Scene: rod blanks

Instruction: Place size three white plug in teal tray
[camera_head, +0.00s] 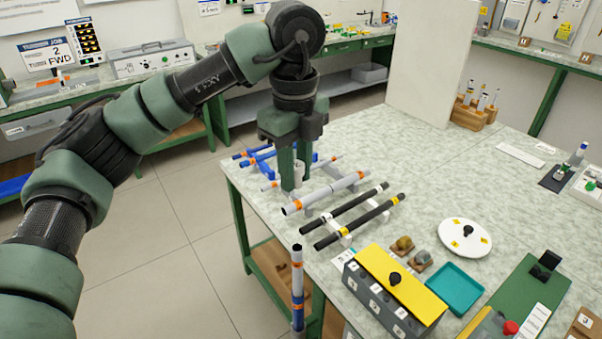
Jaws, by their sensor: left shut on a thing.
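My left gripper (293,182) points down above the rod racks at the table's left side. Its fingers are shut on a small pale piece (298,171), mostly hidden between them; it looks like a white plug, but its size mark cannot be read. The teal tray (480,290) lies at the front of the table, right of the yellow-lidded box, and looks empty. The gripper is well to the left of and behind the tray. My right gripper is not in view.
Blue, grey and black rods (359,222) lie on racks under and beside the gripper. A grey box with a yellow lid (385,270) and numbered labels stands left of the tray. A white disc (466,232) lies behind the tray, a green board (525,290) to its right. The table's back middle is clear.

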